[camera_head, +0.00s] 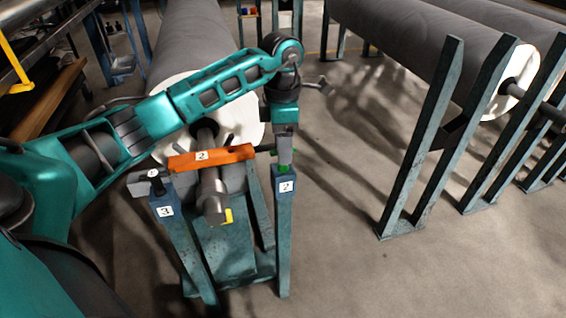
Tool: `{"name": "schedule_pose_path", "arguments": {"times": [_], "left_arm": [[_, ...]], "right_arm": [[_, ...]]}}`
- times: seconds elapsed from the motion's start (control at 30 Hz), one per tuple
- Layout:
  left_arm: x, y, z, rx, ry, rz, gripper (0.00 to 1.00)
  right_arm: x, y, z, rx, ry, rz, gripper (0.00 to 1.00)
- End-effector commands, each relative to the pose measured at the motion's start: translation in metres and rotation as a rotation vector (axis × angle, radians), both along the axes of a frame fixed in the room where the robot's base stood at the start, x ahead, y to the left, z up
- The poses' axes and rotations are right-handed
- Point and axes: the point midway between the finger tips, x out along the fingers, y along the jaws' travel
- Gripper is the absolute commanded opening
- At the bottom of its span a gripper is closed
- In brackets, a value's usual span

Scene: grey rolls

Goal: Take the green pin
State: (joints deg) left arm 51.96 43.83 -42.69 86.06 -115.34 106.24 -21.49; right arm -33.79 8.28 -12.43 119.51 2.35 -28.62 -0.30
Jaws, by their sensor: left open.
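The green pin (282,169) sits at the top of the blue post labelled 2 (284,220); only small green parts of it show. My left gripper (285,157) points straight down right over the pin, with its jaws open. Its fingers hide much of the pin, and I cannot tell whether they touch it. My right gripper is not in view.
An orange bar (212,157) lies just left of my left gripper, across the shaft (213,195) of a grey roll (190,45). A post labelled 3 (180,240) stands left. More rolls rest on stands (420,150) at right. Open floor (350,250) lies between.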

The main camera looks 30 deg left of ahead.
Motion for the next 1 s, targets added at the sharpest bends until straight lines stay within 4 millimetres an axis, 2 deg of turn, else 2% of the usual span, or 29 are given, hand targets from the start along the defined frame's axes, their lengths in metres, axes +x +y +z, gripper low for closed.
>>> {"name": "schedule_pose_path", "arguments": {"times": [0.03, 0.2, 0.43, 1.0], "left_arm": [[-0.001, -0.001, -0.013, -0.002, 0.005, -0.001, 0.60], [-0.002, -0.002, -0.034, -0.002, 0.002, 0.000, 0.60], [-0.002, -0.002, -0.035, -0.001, 0.001, 0.000, 0.60], [-0.002, -0.002, -0.034, -0.001, 0.002, 0.000, 0.05]], "right_arm": [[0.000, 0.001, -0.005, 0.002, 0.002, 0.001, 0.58], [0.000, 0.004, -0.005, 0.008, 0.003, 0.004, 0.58], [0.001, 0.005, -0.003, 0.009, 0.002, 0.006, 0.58], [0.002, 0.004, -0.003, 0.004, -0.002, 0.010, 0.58]]}}
